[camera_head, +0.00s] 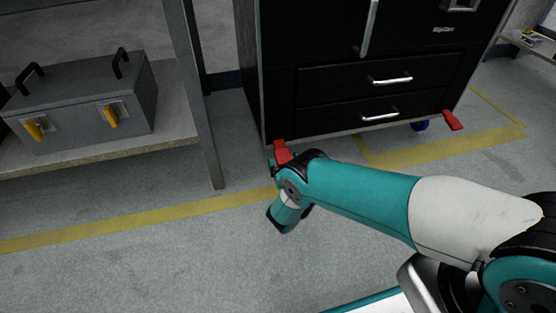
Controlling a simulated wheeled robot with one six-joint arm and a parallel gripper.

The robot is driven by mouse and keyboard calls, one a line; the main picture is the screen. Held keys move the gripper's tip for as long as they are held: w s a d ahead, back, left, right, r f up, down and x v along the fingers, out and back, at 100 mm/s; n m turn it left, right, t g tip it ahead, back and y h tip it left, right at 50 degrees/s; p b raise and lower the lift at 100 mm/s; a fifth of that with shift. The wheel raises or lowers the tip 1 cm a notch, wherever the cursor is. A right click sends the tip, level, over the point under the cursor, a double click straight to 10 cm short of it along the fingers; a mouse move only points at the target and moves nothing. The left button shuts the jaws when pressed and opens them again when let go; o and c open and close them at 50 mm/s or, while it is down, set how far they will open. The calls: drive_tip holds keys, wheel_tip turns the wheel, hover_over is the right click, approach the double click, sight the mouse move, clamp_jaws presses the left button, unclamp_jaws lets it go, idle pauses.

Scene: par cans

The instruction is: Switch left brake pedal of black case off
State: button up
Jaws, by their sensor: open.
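The black case (280,60) is a tall drawer cabinet with silver handles, standing on the floor. Its left brake pedal (282,150) is red and sticks out at the lower left front corner. My teal and white arm reaches in from the right, and its wrist is right in front of that pedal. My gripper (272,161) is mostly hidden behind the wrist, close to the pedal; I cannot tell whether they touch. It is open, with nothing seen in it. The wrist hides the lower part of the pedal and the left caster.
A second red pedal (452,119) and a blue wheel (420,126) show at the case's right corner. A shelf (170,133) with a metal post stands left of the case and bears a grey toolbox (85,100). The floor in front is clear, with yellow lines.

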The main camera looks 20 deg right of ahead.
drive_tip(key=shift+w+d, duration=0.1)
drive_tip(key=shift+w, duration=0.25)
